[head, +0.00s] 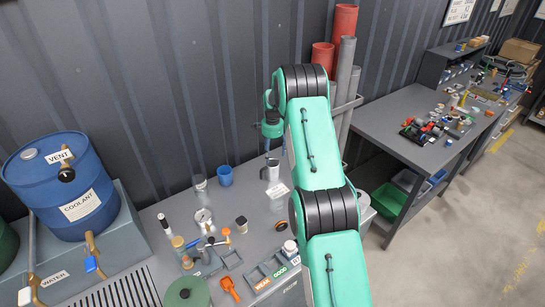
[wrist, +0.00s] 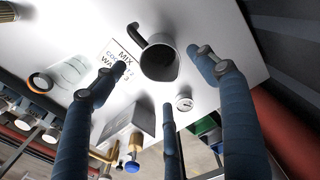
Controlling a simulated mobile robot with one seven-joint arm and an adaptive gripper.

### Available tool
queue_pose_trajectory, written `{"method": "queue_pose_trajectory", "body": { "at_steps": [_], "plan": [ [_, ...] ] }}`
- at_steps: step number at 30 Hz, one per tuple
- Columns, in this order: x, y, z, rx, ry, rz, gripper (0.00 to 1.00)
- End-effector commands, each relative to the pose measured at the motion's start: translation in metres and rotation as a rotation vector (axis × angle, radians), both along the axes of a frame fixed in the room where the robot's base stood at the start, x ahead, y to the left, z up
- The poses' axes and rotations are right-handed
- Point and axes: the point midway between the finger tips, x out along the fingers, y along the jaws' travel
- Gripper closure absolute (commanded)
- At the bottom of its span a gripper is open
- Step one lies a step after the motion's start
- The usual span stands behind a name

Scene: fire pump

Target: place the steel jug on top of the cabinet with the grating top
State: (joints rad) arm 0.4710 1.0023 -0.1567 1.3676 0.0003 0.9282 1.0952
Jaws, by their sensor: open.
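The steel jug (head: 272,171) stands on the grey cabinet near the wall, left of my arm. In the wrist view the jug (wrist: 159,62) has a dark open mouth and a black handle towards the upper left. My gripper (wrist: 161,78) is open, its blue fingers spread around the line to the jug, with nothing held; I cannot tell the exact gap. In the head view my gripper (head: 267,147) is small, just above the jug. A slatted grating top (head: 118,292) shows at the lower left, partly cut off by the frame.
A blue cup (head: 225,175), a clear glass (head: 200,183) and a gauge (head: 203,216) stand left of the jug. A printed card (head: 278,190) lies beside it. Red and grey pipes (head: 345,70) rise behind my arm. A blue coolant drum (head: 62,185) stands left.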

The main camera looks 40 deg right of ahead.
Motion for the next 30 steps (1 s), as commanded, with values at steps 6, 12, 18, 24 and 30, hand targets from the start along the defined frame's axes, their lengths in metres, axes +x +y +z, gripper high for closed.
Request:
{"method": "queue_pose_trajectory", "body": {
  "at_steps": [6, 12, 18, 24, 30],
  "plan": [
    [0.0, 0.0, 0.001, 0.0, 0.0, 0.0, 0.28],
    [0.0, 0.0, 0.001, 0.0, 0.0, 0.0, 0.28],
    [0.0, 0.001, 0.002, 0.0, -0.001, 0.002, 0.28],
    [0.001, 0.009, 0.02, -0.005, -0.01, 0.028, 0.28],
    [-0.004, 0.033, 0.066, -0.017, -0.031, 0.099, 0.28]
  ]
}}
